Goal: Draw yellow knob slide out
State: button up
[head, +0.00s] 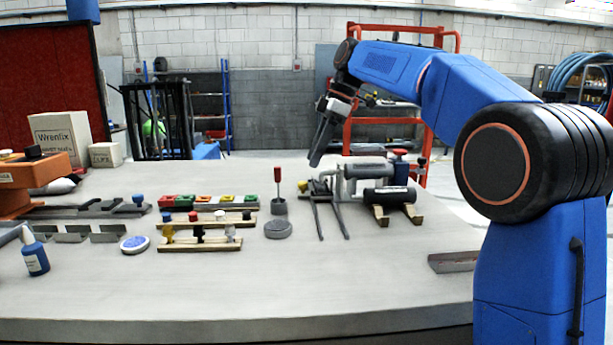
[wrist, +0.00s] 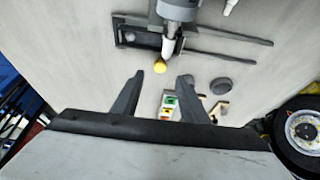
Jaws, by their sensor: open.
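The yellow knob (wrist: 160,67) shows in the wrist view at the end of a pale rod that comes out of a grey cylinder body (wrist: 178,10). In the head view a small yellow spot (head: 302,185) at the left end of the cylinder assembly (head: 350,180) appears to be the same knob. Two dark rails (wrist: 225,33) run beside and under the assembly. My gripper (wrist: 160,79) is open and empty, its fingers to either side of the knob in the picture but apart from it. In the head view my gripper (head: 315,162) hangs above the assembly's left end.
Left of the assembly stand a red-handled tool (head: 278,185) in a holder, a grey disc (head: 278,229) and racks of coloured parts (head: 200,243). A dark cylinder (head: 389,195) rests on wooden cradles at right. The front of the table (head: 250,290) is clear.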

aim_at(304, 182)
jog(key=x, duration=0.6)
jog(key=shift+a+f, duration=0.1)
jog(key=shift+f, duration=0.2)
grip_shut()
